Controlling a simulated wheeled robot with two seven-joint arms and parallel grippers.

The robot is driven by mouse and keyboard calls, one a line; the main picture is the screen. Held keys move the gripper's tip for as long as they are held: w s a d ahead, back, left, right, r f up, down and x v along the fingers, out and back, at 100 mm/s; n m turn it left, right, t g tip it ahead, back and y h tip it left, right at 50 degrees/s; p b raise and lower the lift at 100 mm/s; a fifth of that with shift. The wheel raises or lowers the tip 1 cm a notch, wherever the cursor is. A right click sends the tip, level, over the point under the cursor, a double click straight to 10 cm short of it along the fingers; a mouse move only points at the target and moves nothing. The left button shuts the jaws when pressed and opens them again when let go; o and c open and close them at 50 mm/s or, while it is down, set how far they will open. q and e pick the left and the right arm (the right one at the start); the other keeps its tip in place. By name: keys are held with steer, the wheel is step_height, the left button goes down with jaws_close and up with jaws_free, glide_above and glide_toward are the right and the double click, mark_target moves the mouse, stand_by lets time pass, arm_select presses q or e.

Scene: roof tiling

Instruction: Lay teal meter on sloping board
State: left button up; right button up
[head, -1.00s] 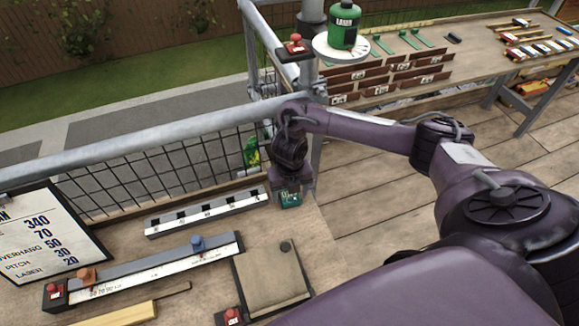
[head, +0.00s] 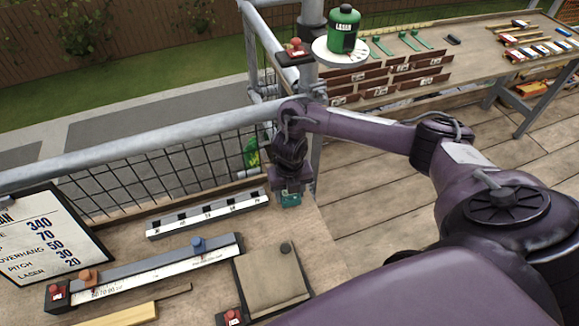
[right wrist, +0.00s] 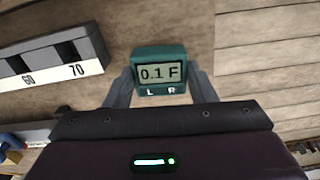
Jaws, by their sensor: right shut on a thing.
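The teal meter (right wrist: 160,58) shows in the right wrist view with its display reading "0.1 F" and the letters L and R below. In the head view the meter (head: 291,200) is small, at the tip of my right arm. My right gripper (right wrist: 160,85) is shut on it, one finger on each side. In the head view my right gripper (head: 289,190) is over the right end of the wooden bench. The sloping board (head: 272,280) appears to be the tan board with a dark round knob, nearer to me. My left gripper is not in view.
A white scale strip (head: 207,213) lies left of the meter. A long ruler with a blue knob (head: 197,245) and red-button blocks (head: 57,292) are nearer. A metal railing (head: 150,142) runs behind. A sign board (head: 45,240) stands left.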

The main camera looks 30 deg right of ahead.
steer(key=shift+r+p, duration=1.7)
steer(key=shift+r, duration=0.65)
steer(key=shift+s+f, duration=0.1)
